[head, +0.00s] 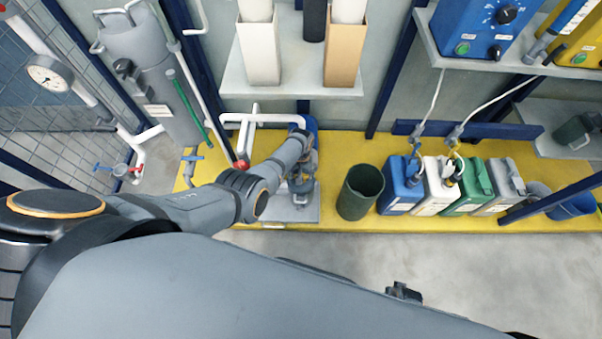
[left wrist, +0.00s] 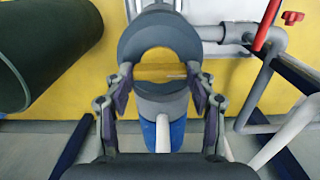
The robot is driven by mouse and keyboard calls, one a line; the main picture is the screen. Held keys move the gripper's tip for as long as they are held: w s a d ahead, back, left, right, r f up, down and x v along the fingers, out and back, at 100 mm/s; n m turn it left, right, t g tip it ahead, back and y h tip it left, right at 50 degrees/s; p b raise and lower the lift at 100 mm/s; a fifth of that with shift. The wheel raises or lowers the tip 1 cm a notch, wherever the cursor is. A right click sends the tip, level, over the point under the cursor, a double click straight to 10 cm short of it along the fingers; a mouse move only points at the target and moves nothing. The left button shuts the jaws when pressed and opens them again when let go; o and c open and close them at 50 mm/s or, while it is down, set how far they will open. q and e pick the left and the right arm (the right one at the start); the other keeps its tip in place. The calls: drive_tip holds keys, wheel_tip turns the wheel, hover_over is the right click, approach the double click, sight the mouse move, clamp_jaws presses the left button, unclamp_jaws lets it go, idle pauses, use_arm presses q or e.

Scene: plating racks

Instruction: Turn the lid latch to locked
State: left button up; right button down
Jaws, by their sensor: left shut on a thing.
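My left gripper (head: 303,185) reaches down over a small grey and blue unit, whose blue part (head: 311,124) shows just behind my wrist. In the left wrist view, my left gripper (left wrist: 162,88) has its two fingers on either side of a grey ring-shaped part (left wrist: 158,33), shut on its near portion. Yellow shows through the ring's opening. A grey collar, a white bar (left wrist: 162,135) and a blue body (left wrist: 178,134) lie below it. I cannot tell which way a latch points; in the head view my gripper hides it. My right gripper is not in view.
A dark green bin (head: 360,192) stands right of the unit, with blue (head: 402,190), white, green and grey canisters beyond it. White pipes (head: 245,117) and a red-handled valve (left wrist: 292,18) are close by. A shelf (head: 290,82) with tall containers is behind.

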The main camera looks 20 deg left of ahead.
use_arm(q)
drive_tip(key=o, duration=1.2)
drive_tip(key=shift+c, duration=0.2)
wheel_tip(320, 180, up, 12)
